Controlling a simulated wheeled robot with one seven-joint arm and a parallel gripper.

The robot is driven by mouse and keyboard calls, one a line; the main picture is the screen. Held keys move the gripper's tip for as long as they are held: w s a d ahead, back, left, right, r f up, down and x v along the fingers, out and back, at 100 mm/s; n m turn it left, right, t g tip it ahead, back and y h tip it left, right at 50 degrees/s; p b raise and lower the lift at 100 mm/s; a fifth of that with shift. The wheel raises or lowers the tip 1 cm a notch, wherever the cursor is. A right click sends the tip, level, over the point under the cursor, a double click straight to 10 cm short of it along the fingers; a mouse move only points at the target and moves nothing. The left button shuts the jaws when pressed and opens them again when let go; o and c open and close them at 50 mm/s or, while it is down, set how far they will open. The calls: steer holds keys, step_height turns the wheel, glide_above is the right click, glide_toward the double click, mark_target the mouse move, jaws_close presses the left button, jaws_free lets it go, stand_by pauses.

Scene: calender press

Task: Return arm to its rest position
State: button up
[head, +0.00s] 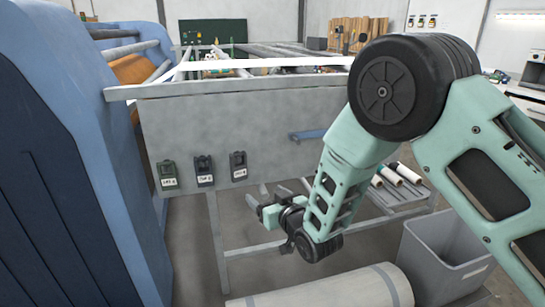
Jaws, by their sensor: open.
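My arm is mint green with black joints and comes in from the right. It bends at a large black joint near the top and then hangs down toward the middle. My gripper (262,207) is at the low end of the arm and points left. It is small in the view, open, and nothing shows between its fingers. It is in front of the open frame below the grey panel (260,120), apart from the labelled dark clips on that panel.
A blue machine body (60,150) fills the left side. A grey bin (445,250) stands at lower right, beside a pale roll (330,290) on the floor. A rack with white rolls (405,173) is behind my arm. A blue handle (308,135) is on the panel.

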steer(key=s+d+r+g+h+p, duration=0.1)
steer(key=s+d+r+g+h, duration=0.1)
steer(key=s, duration=1)
steer(key=s+d+r+n+g+h+p, duration=0.1)
steer(key=s+d+r+g+h, duration=0.2)
steer(key=s, duration=1)
steer(key=s+d+r+g+h+p, duration=0.1)
steer(key=s+d+r+g+h, duration=0.2)
steer(key=s+d+r+g, duration=0.3)
steer(key=s+d+g, duration=0.3)
steer(key=s+d, duration=0.2)
steer(key=s, duration=0.1)
steer(key=shift+s+r+n, duration=0.25)
steer(key=shift+n, duration=0.15)
